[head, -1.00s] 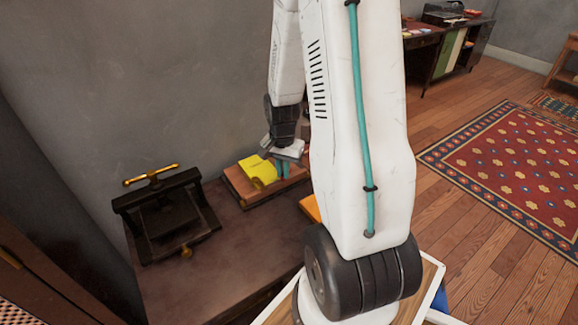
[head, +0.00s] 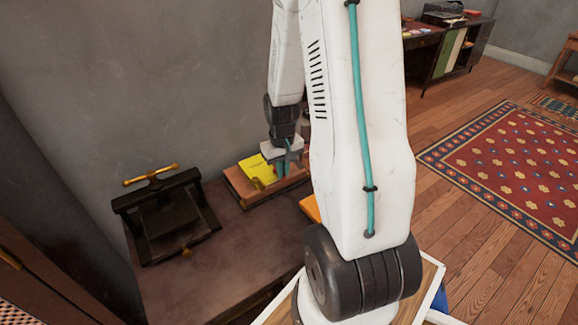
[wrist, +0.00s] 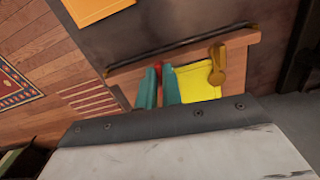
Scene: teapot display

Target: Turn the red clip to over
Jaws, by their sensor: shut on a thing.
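The red clip (wrist: 158,66) shows as a small red piece between the teal fingers of my gripper (wrist: 159,88) in the wrist view. My gripper is shut on it, and the fingers hide most of it. It sits at the wooden board (wrist: 125,75), close to the dark rod along the board's edge. A brass clip (wrist: 217,65) lies to its right over a yellow sheet (wrist: 199,84). In the head view my gripper (head: 282,169) is at the board (head: 238,187), right of the yellow sheet (head: 258,168). The red clip cannot be made out there.
A dark press with a brass handle (head: 151,176) stands left on the brown table (head: 230,250). An orange sheet (head: 311,207) lies right of the board, partly behind my arm. It also shows in the wrist view (wrist: 98,8). The table front is clear.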

